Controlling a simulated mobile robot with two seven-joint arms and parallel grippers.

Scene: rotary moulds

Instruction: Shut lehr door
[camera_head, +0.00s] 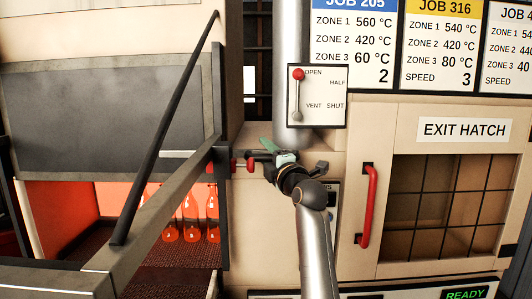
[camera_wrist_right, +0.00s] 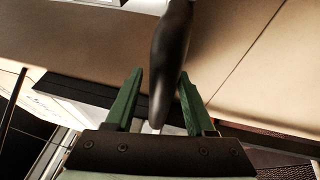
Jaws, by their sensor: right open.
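The lehr opening (camera_head: 125,205) is at the left in the head view, glowing orange, with several red-lit bottles (camera_head: 190,215) inside. A dark grey panel (camera_head: 100,110), which looks like the lehr door, sits above it and leaves it uncovered. My right gripper (camera_head: 266,147) is beside a bracket with red knobs (camera_head: 250,165), right of the opening. In the right wrist view its green fingers (camera_wrist_right: 158,90) are apart on either side of a dark rounded bar (camera_wrist_right: 170,60); I cannot tell whether they touch it. My left gripper is out of view.
A grey metal beam (camera_head: 165,210) and a slanted black rod (camera_head: 165,125) cross in front of the opening. A lever box (camera_head: 318,97) has its red knob near OPEN. The exit hatch (camera_head: 400,135) with a red handle (camera_head: 369,205) is at the right.

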